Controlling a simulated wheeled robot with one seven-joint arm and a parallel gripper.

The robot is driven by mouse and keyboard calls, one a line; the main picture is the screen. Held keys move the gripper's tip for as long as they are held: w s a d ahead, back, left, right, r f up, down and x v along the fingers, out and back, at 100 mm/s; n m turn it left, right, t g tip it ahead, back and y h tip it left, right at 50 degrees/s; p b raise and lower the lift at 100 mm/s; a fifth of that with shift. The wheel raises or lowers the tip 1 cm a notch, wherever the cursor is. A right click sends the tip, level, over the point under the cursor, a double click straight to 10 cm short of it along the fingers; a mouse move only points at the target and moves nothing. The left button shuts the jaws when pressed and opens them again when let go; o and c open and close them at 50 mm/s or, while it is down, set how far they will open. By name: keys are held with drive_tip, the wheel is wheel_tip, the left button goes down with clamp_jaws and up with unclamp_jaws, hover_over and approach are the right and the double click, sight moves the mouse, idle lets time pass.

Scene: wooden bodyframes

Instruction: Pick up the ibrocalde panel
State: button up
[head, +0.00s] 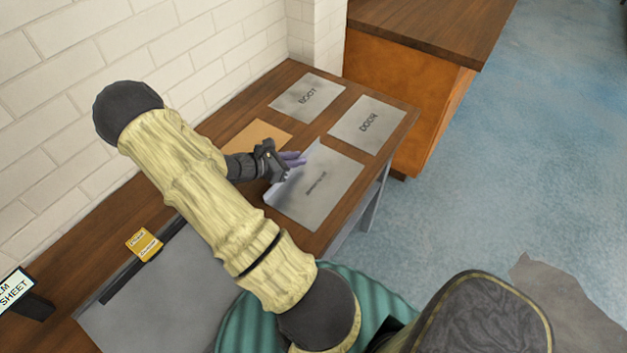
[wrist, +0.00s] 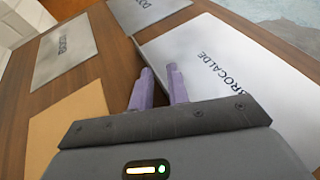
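The ibrocalde panel (head: 325,190) is a grey metal sheet lying at the near right of the wooden table; its lettering is blurred in the head view. In the wrist view the panel (wrist: 270,105) shows "BROCALDE", the start of the word hidden behind my gripper. My gripper (head: 298,160) is at the panel's upper left edge. In the wrist view the two purple fingers of my gripper (wrist: 159,82) stand apart with a gap between them. The left finger is over bare wood and the right one overlaps the panel. I cannot tell whether they touch it.
A "DOOR" panel (head: 367,124) and a "ROOT"-like lettered panel (head: 306,98) lie farther back. A tan sheet (head: 258,136) lies left of my gripper. A white brick wall (head: 150,60) borders the table (head: 338,135). An orange-brown cabinet (head: 410,85) stands behind. Blue floor is open at right.

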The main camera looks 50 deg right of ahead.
clamp_jaws()
wheel_tip(320, 180, up, 10)
idle(0.6)
idle(0.6)
